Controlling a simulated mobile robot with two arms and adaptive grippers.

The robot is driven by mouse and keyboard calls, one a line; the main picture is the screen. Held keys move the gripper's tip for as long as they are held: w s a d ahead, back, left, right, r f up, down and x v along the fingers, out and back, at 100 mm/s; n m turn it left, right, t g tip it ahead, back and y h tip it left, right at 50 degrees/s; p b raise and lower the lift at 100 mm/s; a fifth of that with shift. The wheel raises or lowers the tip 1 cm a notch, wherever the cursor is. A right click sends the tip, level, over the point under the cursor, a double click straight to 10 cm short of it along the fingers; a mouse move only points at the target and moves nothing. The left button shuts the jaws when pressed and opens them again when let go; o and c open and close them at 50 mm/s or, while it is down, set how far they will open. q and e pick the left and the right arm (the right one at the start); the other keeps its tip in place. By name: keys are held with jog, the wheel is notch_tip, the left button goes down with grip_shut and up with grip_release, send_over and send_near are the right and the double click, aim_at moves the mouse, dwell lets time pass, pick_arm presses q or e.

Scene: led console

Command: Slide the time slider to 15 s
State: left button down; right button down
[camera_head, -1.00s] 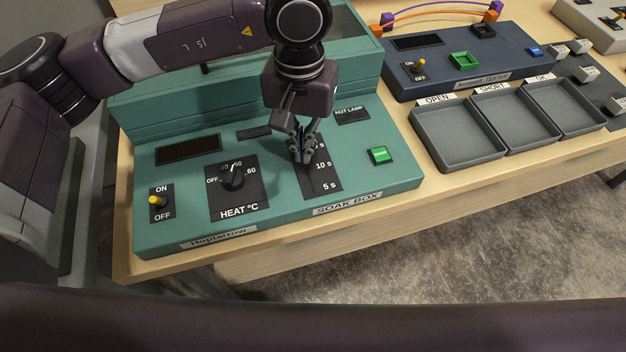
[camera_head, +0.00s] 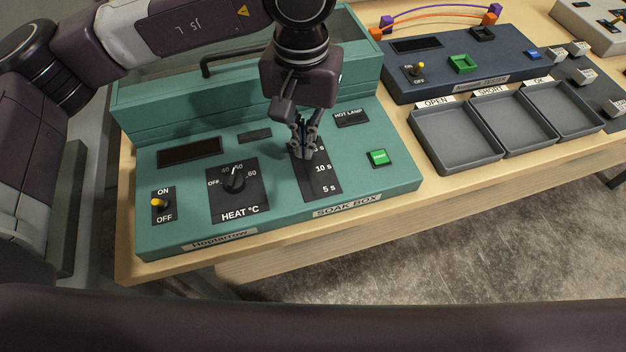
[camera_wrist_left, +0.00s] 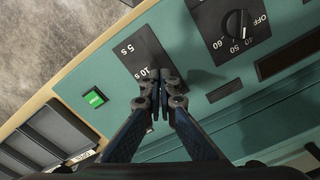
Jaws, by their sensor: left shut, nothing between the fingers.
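The teal soak box console (camera_head: 285,215) stands on the table. Its time slider panel (camera_head: 321,179) is a black strip marked 5 s and 10 s, with a higher mark partly covered by my gripper. My left gripper (camera_head: 306,154) is shut at the upper part of this strip, with nothing seen between its fingers. The slider knob cannot be made out; the fingers hide that part. In the left wrist view the shut fingertips (camera_wrist_left: 160,103) lie over the strip (camera_wrist_left: 143,55) just past the 10 s mark. My right gripper is out of view.
A heat knob (camera_head: 234,182), a yellow on/off switch (camera_head: 159,203) and a lit green button (camera_head: 378,158) are on the same console. A blue tester (camera_head: 455,62) and grey trays (camera_head: 457,137) stand to the right. A lid handle (camera_head: 222,62) is behind the gripper.

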aim_at(305, 169)
pick_arm(q)
notch_tip(305, 169, up, 4)
jog(key=shift+r+p, duration=0.1)
jog(key=shift+p, duration=0.55)
jog(key=shift+s, duration=0.1)
